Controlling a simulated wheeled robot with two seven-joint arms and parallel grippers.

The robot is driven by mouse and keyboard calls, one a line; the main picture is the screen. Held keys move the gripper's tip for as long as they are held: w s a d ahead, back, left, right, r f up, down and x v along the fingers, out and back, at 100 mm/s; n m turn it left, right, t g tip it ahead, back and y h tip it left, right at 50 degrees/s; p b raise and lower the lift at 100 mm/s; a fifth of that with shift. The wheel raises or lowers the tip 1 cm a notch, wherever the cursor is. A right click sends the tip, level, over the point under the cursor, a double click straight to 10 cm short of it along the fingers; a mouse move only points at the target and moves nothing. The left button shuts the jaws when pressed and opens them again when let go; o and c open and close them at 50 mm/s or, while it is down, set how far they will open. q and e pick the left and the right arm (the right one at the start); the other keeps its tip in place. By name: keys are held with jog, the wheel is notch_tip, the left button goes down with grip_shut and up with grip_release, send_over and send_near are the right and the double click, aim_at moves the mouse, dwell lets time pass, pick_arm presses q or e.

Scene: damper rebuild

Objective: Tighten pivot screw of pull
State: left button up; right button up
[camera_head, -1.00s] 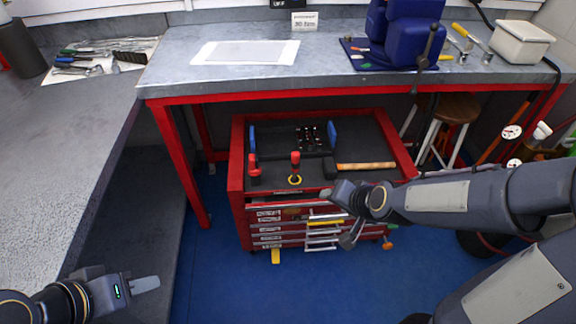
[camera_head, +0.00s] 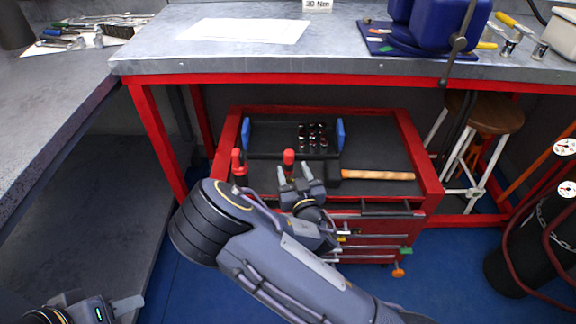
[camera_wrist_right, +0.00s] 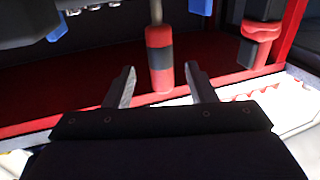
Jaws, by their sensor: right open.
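A red-and-black handled tool (camera_head: 289,157) stands upright in the top of the red tool cart. In the right wrist view its handle (camera_wrist_right: 160,60) is between my right gripper's fingers, with space on both sides. My right gripper (camera_head: 301,172) is open beside this tool at the cart's front. A second red-handled tool (camera_head: 238,163) stands to the left; a red handle also shows at the upper right of the right wrist view (camera_wrist_right: 260,35). My left gripper (camera_head: 128,303) is low at the left, its opening unclear. I cannot make out the pull's pivot screw.
The red cart (camera_head: 424,180) holds a socket rack (camera_head: 313,138) and a wooden-handled hammer (camera_head: 378,175). Its drawers are partly hidden by my right arm. A grey bench (camera_head: 340,50) overhangs behind, and a stool (camera_head: 485,113) stands at the right.

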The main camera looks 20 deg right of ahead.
aim_at(287, 155)
jog(key=w, duration=0.6)
jog(key=shift+w+r+b, duration=0.2)
jog(key=shift+w+b, duration=0.1)
jog(key=c, duration=1.1)
jog(key=shift+r, duration=0.1)
